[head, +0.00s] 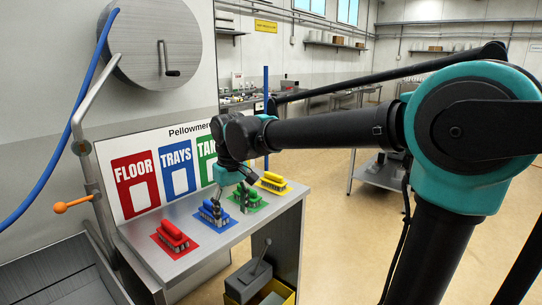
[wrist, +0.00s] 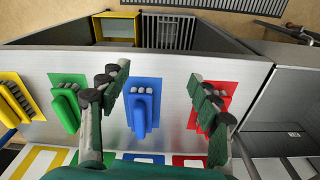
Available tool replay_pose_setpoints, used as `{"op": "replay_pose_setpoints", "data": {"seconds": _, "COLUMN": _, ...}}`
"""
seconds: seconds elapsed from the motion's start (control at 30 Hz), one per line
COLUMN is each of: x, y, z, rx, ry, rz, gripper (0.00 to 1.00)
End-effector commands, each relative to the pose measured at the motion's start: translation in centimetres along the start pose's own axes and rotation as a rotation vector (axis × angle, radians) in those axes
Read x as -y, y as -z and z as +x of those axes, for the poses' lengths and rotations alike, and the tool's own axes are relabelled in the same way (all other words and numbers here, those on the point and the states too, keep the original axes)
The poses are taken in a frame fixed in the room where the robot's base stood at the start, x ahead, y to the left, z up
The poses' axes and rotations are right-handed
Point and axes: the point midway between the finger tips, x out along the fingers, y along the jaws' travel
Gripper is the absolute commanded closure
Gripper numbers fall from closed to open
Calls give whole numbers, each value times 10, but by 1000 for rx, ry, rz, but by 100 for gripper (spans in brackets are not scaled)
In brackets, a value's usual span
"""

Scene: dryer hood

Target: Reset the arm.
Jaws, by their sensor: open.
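My gripper (head: 228,205) is open and points down over the steel table (head: 218,236). In the wrist view its fingers (wrist: 158,80) are spread wide with nothing between the tips. The blue brush (wrist: 139,116) lies on its blue mat, seen between the fingers but not gripped. The red brush (head: 172,235) lies on a red mat at the table's near left. The green brush (head: 247,199) and yellow brush (head: 273,181) lie on their mats to the right. A finger partly covers the red mat in the wrist view. My arm reaches in from the right.
A sign board (head: 143,181) with coloured panels stands behind the table. A steel basin (head: 52,275) is at the lower left, with a blue hose (head: 83,95) and an orange-knobbed lever (head: 72,204) above. A yellow bin (head: 262,288) stands below the table. Open floor lies right.

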Motion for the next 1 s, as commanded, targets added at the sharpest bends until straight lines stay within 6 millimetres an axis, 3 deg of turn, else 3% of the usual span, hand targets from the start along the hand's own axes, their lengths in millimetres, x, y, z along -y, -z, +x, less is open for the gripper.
{"op": "replay_pose_setpoints", "data": {"seconds": 0.17, "x": -50, "y": -32, "z": 32, "rx": -44, "ry": -11, "rz": 113, "gripper": 37}}
{"op": "replay_pose_setpoints", "data": {"seconds": 0.27, "x": -85, "y": -63, "z": 56, "rx": -81, "ry": -22, "rz": 202, "gripper": 37}}
{"op": "replay_pose_setpoints", "data": {"seconds": 0.5, "x": -152, "y": -162, "z": 121, "rx": -181, "ry": -71, "rz": 437, "gripper": 37}}
{"op": "replay_pose_setpoints", "data": {"seconds": 0.7, "x": -172, "y": -239, "z": 164, "rx": -250, "ry": -119, "rz": 600, "gripper": 37}}
{"op": "replay_pose_setpoints", "data": {"seconds": 0.8, "x": -174, "y": -263, "z": 176, "rx": -272, "ry": -137, "rz": 650, "gripper": 37}}
{"op": "replay_pose_setpoints", "data": {"seconds": 0.87, "x": -174, "y": -273, "z": 181, "rx": -280, "ry": -144, "rz": 670, "gripper": 37}}
{"op": "replay_pose_setpoints", "data": {"seconds": 1.0, "x": -174, "y": -273, "z": 181, "rx": -280, "ry": -144, "rz": 670, "gripper": 37}}
